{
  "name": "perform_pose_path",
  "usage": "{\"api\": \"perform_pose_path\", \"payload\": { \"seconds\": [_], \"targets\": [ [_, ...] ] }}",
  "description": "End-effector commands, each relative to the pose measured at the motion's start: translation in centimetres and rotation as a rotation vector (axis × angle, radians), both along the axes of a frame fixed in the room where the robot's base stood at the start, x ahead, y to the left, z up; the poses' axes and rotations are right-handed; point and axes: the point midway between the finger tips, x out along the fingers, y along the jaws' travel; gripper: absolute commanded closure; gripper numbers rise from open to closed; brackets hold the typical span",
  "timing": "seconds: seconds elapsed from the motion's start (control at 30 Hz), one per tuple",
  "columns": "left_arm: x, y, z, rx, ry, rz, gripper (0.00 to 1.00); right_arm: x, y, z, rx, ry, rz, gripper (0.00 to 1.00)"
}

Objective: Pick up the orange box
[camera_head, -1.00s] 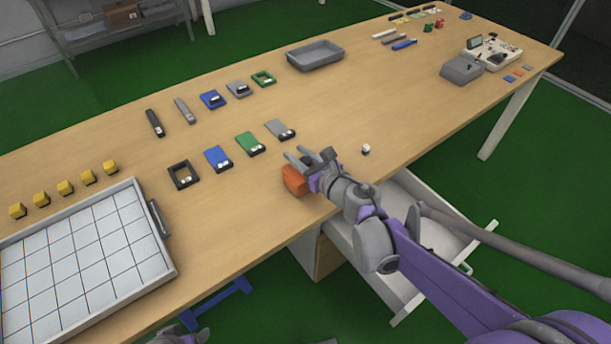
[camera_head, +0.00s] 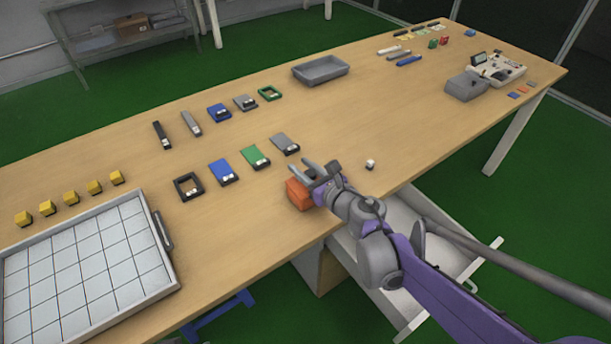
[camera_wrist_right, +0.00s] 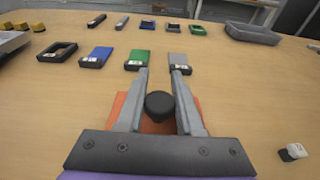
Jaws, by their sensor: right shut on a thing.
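The orange box (camera_head: 298,195) is at the front edge of the wooden table, partly hidden by my right gripper (camera_head: 306,170). In the right wrist view the orange box (camera_wrist_right: 156,126) lies under the fingers, with a round black knob (camera_wrist_right: 160,104) on it. My right gripper (camera_wrist_right: 160,70) has one finger on each side of this knob and is shut on it. Most of the box is hidden behind the gripper body. I cannot see a clear gap between box and table. My left gripper is not in view.
A small white-and-black item (camera_head: 370,164) lies right of the box. Blue, green and grey cases (camera_head: 254,158) lie behind it. A gridded white tray (camera_head: 168,286) stands at left; a grey bin (camera_head: 322,72) is at the back. An open white drawer (camera_head: 405,215) is below the edge.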

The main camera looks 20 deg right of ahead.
Motion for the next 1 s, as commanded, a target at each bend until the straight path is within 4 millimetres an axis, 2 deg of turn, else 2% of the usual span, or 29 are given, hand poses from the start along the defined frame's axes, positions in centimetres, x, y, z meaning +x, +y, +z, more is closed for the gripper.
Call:
{"api": "perform_pose_path", "payload": {
  "seconds": [0.2, 0.4, 0.57, 0.83, 0.87, 1.0],
  "targets": [
    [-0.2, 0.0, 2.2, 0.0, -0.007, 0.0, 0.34, -0.1, 0.0, 4.6, -0.002, -0.002, 0.0, 1.0],
    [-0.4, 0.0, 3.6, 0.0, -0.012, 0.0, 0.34, -0.1, 0.0, 8.1, -0.001, -0.001, 0.0, 1.0],
    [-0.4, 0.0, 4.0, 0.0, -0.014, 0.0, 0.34, 0.0, 0.0, 9.3, 0.0, -0.001, 0.0, 1.0],
    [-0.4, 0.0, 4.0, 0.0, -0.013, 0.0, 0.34, 0.0, 0.0, 9.4, 0.0, 0.0, 0.0, 1.0],
    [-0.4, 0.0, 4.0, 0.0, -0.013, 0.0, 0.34, 0.0, 0.0, 9.4, 0.0, 0.0, 0.0, 0.61],
    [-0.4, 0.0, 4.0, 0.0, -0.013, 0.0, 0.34, 0.0, 0.0, 9.4, 0.0, 0.0, 0.0, 0.36]
  ]
}}
